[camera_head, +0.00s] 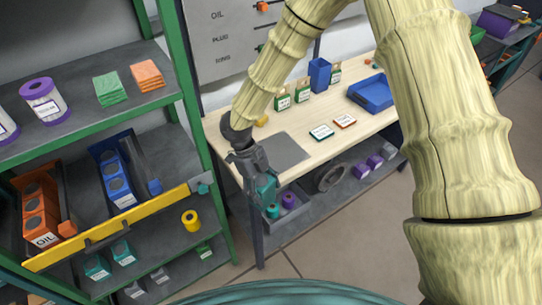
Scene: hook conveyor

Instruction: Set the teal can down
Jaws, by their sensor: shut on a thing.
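My gripper (258,170) hangs at the front left corner of the wooden workbench (225,145), pointing down. It is shut on the teal can (266,187), which shows small and dark between and below the fingers. The can is held in the air, apart from the bench top, by the bench's front edge. The fingers hide part of the can. Another teal item (272,211) and a purple one (289,200) are below it on the bench's lower shelf.
A grey mat (285,152) lies on the bench beside my gripper and looks clear. Small cards, boxes and a blue tray (372,92) stand farther right. At left is a green shelf rack (190,100) with orange and blue bins and a yellow bar (110,228).

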